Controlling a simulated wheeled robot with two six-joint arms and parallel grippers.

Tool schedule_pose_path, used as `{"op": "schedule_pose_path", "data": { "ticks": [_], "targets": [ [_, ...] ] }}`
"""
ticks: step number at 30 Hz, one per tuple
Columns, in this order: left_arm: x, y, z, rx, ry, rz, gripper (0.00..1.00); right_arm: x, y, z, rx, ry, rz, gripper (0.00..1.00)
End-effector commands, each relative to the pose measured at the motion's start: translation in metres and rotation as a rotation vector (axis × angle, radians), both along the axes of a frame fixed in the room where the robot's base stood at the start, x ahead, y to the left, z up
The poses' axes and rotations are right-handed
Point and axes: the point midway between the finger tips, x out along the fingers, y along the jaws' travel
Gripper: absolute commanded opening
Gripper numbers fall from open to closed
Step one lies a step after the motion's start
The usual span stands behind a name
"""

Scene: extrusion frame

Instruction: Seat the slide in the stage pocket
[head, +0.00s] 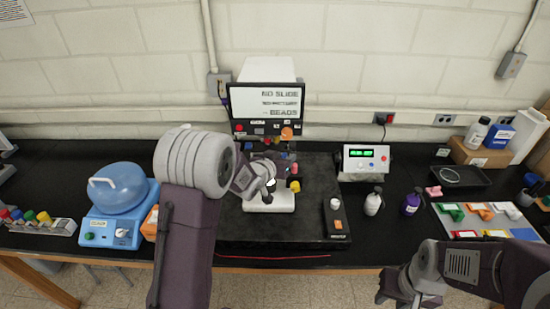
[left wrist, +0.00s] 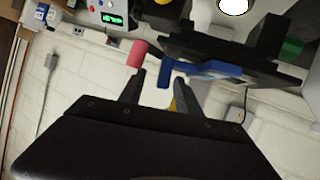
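The microscope (head: 268,200) has a white base and stands on a dark mat, partly hidden by my left arm. My left gripper (head: 268,178) is beside it at stage height. In the left wrist view, the fingers of this gripper (left wrist: 160,85) are apart. A blue piece (left wrist: 163,75) shows in the gap between them, with no clear contact. The black stage (left wrist: 235,50) is just beyond, with a blue bar (left wrist: 205,68) at its edge. I cannot make out a slide or the pocket. My right gripper (head: 402,290) is low at the right, away from the microscope; its fingers are unclear.
A pink cylinder (left wrist: 137,53) is close to one left fingertip. A monitor (head: 267,103) behind reads "NO SLIDE". A blue-domed device (head: 118,195) stands left; a dark control box (head: 336,218), bottles (head: 373,203) and a coloured tray (head: 485,220) stand right.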

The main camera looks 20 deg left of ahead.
Motion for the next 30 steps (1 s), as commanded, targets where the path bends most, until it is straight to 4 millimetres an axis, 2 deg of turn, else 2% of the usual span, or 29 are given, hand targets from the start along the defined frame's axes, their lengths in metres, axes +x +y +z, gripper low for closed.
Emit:
{"op": "schedule_pose_path", "data": {
  "ticks": [3, 9, 10, 12, 14, 25, 30],
  "targets": [
    [0.0093, -0.0014, -0.0035, 0.000, 0.001, 0.000, 0.40, 0.0000, 0.0000, 0.0047, 0.000, 0.000, 0.000, 0.36],
    [0.0099, -0.0014, -0.0046, 0.000, -0.001, 0.000, 0.40, -0.0001, 0.0000, 0.0035, 0.000, 0.000, 0.000, 0.36],
    [0.0099, -0.0014, -0.0046, 0.000, 0.000, 0.000, 0.34, -0.0001, 0.0000, 0.0035, 0.000, 0.000, 0.000, 0.36],
    [0.0098, -0.0013, -0.0045, 0.000, 0.000, 0.000, 0.15, -0.0001, 0.0000, 0.0035, 0.000, 0.000, 0.000, 0.36],
    [0.0098, -0.0014, -0.0046, 0.000, 0.000, 0.000, 0.00, -0.0001, 0.0000, 0.0035, 0.000, 0.000, 0.000, 0.36],
    [0.0099, -0.0016, -0.0035, 0.000, 0.001, 0.000, 0.00, -0.0001, 0.0000, 0.0045, 0.000, 0.000, 0.000, 0.36],
    [0.0126, -0.0036, 0.0051, 0.000, 0.000, 0.001, 0.00, 0.0000, 0.0000, 0.0109, 0.000, 0.000, 0.000, 0.36]
  ]
}}
